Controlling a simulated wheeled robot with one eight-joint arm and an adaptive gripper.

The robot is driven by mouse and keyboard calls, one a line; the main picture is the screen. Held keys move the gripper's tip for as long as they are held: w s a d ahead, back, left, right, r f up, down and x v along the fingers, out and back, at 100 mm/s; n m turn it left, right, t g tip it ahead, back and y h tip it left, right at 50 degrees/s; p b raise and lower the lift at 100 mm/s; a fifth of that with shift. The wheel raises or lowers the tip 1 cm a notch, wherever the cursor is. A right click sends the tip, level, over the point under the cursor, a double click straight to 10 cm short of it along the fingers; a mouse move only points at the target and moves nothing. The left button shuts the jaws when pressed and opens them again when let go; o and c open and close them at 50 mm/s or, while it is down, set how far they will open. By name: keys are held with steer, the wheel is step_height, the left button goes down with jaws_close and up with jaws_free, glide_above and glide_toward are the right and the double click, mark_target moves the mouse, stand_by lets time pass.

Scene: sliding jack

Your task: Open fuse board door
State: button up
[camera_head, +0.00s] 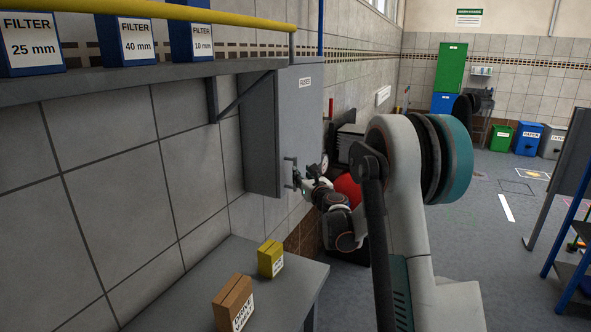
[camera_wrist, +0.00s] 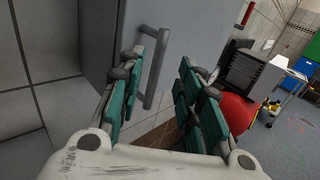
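The fuse board (camera_head: 262,130) is a grey wall cabinet with a small label near the top of its door (camera_head: 303,110). The door looks shut. Its bar handle (camera_wrist: 157,70) stands upright on the door in the wrist view, near the lower part of the door. My gripper (camera_wrist: 165,62) is open, with its two green-padded fingers apart. The handle shows between the fingers, closer to the left one; I cannot tell whether they touch. In the head view my gripper (camera_head: 300,180) is at the door's lower part, and the handle is partly hidden there.
A shelf (camera_head: 150,78) with blue filter boxes (camera_head: 135,40) juts from the wall at left. A table (camera_head: 285,290) below holds an orange box (camera_head: 233,302) and a yellow box (camera_head: 270,258). A red round object (camera_wrist: 238,112) lies beyond the door.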

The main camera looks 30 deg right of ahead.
steer(key=w+d+b, duration=0.1)
steer(key=w, duration=0.7)
steer(key=shift+w+b, duration=0.2)
steer(key=shift+b, duration=0.15)
jaws_close()
